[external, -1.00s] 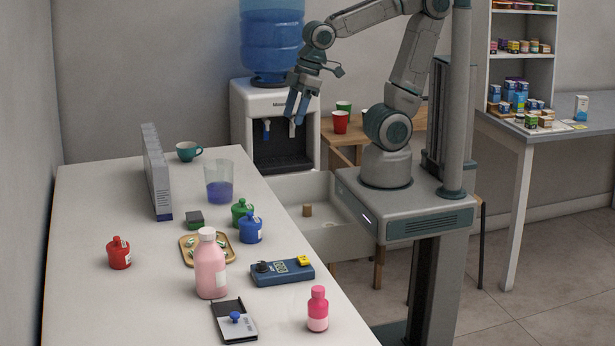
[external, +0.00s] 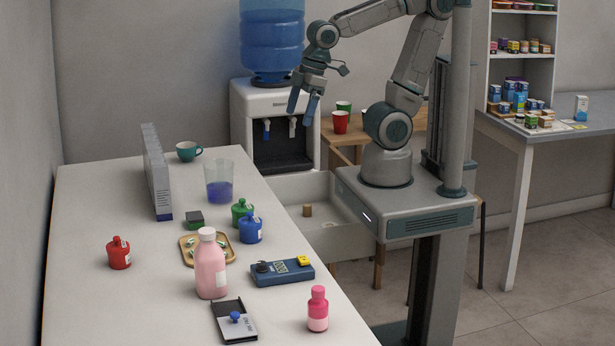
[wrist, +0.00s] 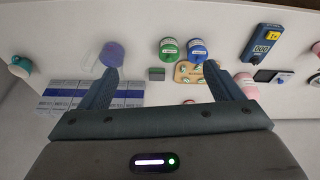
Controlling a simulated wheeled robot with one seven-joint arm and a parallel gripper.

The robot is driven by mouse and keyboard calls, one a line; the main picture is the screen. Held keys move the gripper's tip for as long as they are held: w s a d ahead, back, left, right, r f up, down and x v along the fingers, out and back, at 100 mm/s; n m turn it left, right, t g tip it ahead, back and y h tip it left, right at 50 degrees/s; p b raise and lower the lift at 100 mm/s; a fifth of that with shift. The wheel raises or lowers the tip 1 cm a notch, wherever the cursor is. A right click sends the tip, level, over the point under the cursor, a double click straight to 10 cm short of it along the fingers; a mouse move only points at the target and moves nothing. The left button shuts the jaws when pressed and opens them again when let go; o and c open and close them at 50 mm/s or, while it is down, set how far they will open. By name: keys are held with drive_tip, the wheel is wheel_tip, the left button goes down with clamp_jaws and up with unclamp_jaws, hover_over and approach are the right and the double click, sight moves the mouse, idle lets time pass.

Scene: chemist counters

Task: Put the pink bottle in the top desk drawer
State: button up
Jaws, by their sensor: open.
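Two pink bottles stand upright on the white counter in the external view. A large pale pink bottle (external: 211,266) with a whitish cap is near the middle. A smaller hot pink bottle (external: 318,310) is near the front right edge. The pale bottle also shows partly in the wrist view (wrist: 247,84), behind a finger. A white drawer (external: 345,238) stands pulled out from the counter's right side, with a small brown cylinder (external: 307,211) inside. My gripper (external: 301,110) is open and empty, raised before the water dispenser, far from both bottles. Its spread fingers frame the wrist view (wrist: 160,72).
Green (external: 242,213), blue (external: 251,230) and red (external: 119,254) bottles, a tray (external: 184,258), beaker (external: 219,188), blue meter (external: 282,272) and row of boxes (external: 158,180) occupy the counter. The water dispenser (external: 245,105) stands behind the drawer. The left front counter is clear.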

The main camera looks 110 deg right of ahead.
drive_tip(key=w+a+r+n+p, duration=0.1)
drive_tip(key=w+a+r+n, duration=0.3)
drive_tip(key=w, duration=0.5)
drive_tip(key=n+g+y+p, duration=0.3)
drive_tip(key=n+p, duration=0.2)
drive_tip(key=n, duration=0.8)
hover_over(207, 243)
drive_tip(key=d, duration=0.4)
wheel_tip(207, 243, down, 9)
drive_tip(key=b+x, duration=0.1)
drive_tip(key=x, duration=0.1)
drive_tip(key=b+x, duration=0.1)
drive_tip(key=x, duration=0.2)
drive_tip(key=b+x, duration=0.2)
drive_tip(key=x, duration=0.1)
drive_tip(key=shift+s, duration=0.3)
drive_tip(key=x, duration=0.1)
drive_tip(key=b+x, duration=0.2)
drive_tip(key=x, duration=0.1)
drive_tip(key=shift+s+d+f, duration=0.1)
drive_tip(key=shift+d+f, duration=0.1)
drive_tip(key=shift+d, duration=0.05)
drive_tip(key=shift+a+f, duration=0.2)
drive_tip(key=shift+f, duration=0.15)
drive_tip(key=shift+r, duration=0.1)
drive_tip(key=c, duration=1.8)
drive_tip(key=shift+o, duration=0.2)
